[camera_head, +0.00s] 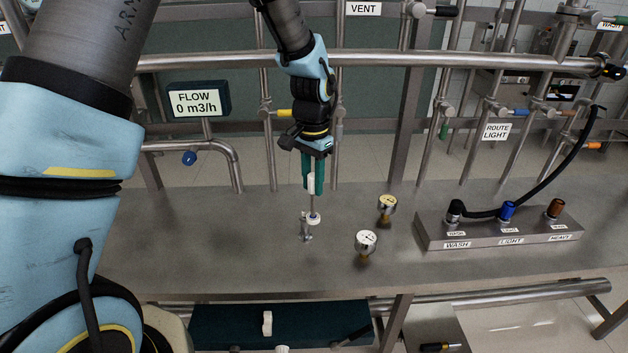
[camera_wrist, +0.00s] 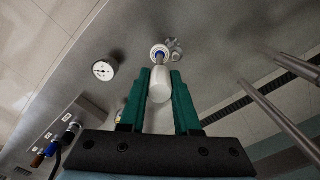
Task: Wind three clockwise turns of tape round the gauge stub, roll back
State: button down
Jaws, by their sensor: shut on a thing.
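My gripper (camera_head: 312,190) points down over the bench, its green fingers shut on a white handle (camera_wrist: 160,85). Below the handle a thin rod runs down to a small white roll (camera_head: 313,219), which I take for the tape roll; in the wrist view it is a white ring with a blue middle (camera_wrist: 159,53). A short metal stub (camera_head: 306,236) stands on the bench right beside the roll. I cannot tell whether roll and stub touch, or whether tape is on the stub. Two round gauges, one further back (camera_head: 387,205) and one nearer (camera_head: 366,242), stand to the right.
A metal block (camera_head: 500,236) labelled WASH, LIGHT and HEAVY, with a black hose (camera_head: 560,175), stands at the right. A rail (camera_head: 400,58) and vertical pipes stand behind. A FLOW display (camera_head: 197,102) is at the left. A dark tray (camera_head: 230,325) sits below the bench front. The bench's left side is clear.

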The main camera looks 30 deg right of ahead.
jog(key=shift+a, duration=0.9)
jog(key=shift+w+a, duration=0.5)
jog(key=shift+a, duration=0.3)
jog(key=shift+w+a, duration=0.3)
jog(key=shift+w, duration=0.65)
jog(key=shift+w+p, duration=0.1)
jog(key=shift+p, duration=0.2)
